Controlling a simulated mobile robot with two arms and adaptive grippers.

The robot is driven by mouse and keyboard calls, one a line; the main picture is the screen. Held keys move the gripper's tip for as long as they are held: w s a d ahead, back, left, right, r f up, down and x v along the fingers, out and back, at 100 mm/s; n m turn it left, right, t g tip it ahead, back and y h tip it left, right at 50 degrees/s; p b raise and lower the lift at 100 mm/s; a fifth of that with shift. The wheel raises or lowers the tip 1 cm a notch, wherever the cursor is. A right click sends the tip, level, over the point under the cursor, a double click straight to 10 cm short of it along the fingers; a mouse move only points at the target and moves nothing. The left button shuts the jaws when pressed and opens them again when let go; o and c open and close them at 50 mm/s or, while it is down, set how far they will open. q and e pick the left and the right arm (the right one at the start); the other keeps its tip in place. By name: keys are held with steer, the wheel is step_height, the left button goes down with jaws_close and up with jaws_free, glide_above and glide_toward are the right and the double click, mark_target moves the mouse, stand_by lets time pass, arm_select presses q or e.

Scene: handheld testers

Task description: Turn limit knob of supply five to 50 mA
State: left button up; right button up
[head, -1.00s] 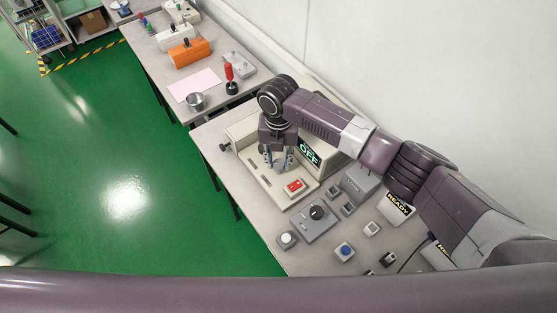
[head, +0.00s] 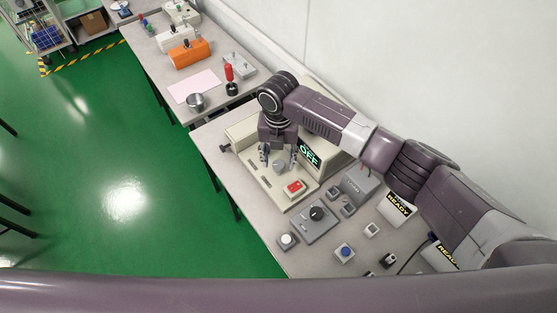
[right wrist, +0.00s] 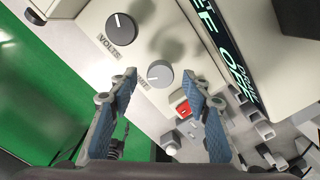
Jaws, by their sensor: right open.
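The supply is a cream box (head: 246,137) on the near bench, with a dark display reading OFF (head: 309,154). Its grey limit knob (head: 279,167) also shows in the right wrist view (right wrist: 159,75); a white mark on it points left, and the label beside it is partly hidden. A black knob labelled VOLTS (right wrist: 122,29) sits up and left of it there. My right gripper (head: 279,156) is open, its blue-padded fingers on either side of the limit knob with gaps, gripping nothing. My left gripper is not in view.
A red button (head: 294,187) is close by on the same panel. A grey box with a black dial (head: 317,213) and several small button boxes stand nearer on the bench. A wall (head: 400,60) runs behind. A second bench holds an orange box (head: 189,52).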

mark_target(278, 165)
step_height(278, 165, up, 11)
stand_by(0.3)
stand_by(0.5)
